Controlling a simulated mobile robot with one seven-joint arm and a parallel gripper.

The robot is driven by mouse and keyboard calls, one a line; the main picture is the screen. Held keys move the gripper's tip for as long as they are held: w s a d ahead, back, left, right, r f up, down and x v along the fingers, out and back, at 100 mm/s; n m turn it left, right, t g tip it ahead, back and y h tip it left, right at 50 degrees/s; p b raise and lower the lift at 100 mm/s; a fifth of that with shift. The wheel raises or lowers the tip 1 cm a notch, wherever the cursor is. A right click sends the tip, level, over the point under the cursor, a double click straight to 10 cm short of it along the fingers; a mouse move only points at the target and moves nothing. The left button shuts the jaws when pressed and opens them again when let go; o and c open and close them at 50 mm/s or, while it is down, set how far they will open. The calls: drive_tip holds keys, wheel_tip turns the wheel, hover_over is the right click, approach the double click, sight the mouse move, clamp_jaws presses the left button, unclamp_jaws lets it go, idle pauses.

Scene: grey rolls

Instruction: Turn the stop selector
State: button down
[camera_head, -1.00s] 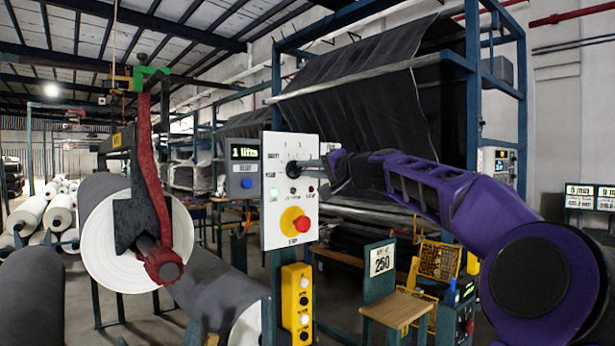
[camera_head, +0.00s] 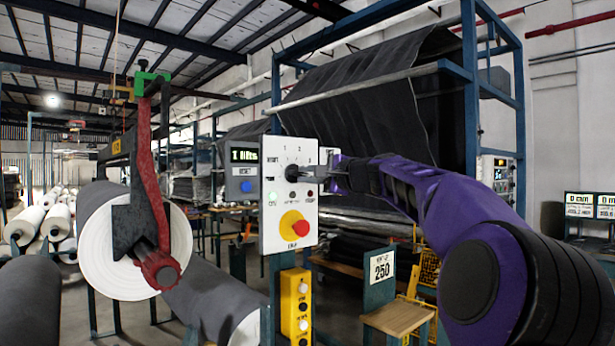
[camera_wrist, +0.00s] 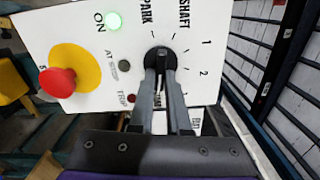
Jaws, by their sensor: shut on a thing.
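The stop selector is a round black knob (camera_wrist: 160,55) on a white control panel (camera_head: 271,222), with position marks including PARK, SHAFT, 1 and 2 around it. The same knob (camera_head: 292,172) shows small in the head view. My gripper (camera_wrist: 161,74) is shut on the knob, its two grey fingers on either side of the grip. In the head view my gripper (camera_head: 303,172) reaches the panel from the right. The fingers hide part of the dial, and I cannot read which mark the knob points to.
A red push button (camera_wrist: 57,82) on a yellow disc sits on the panel, beside a lit green ON lamp (camera_wrist: 114,20). A counter box (camera_head: 243,170) adjoins the panel's left. A yellow button box (camera_head: 296,308) hangs below.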

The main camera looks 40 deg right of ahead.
idle(0.4)
drive_tip(key=c, duration=0.9)
unclamp_jaws()
drive_tip(key=shift+s, duration=0.1)
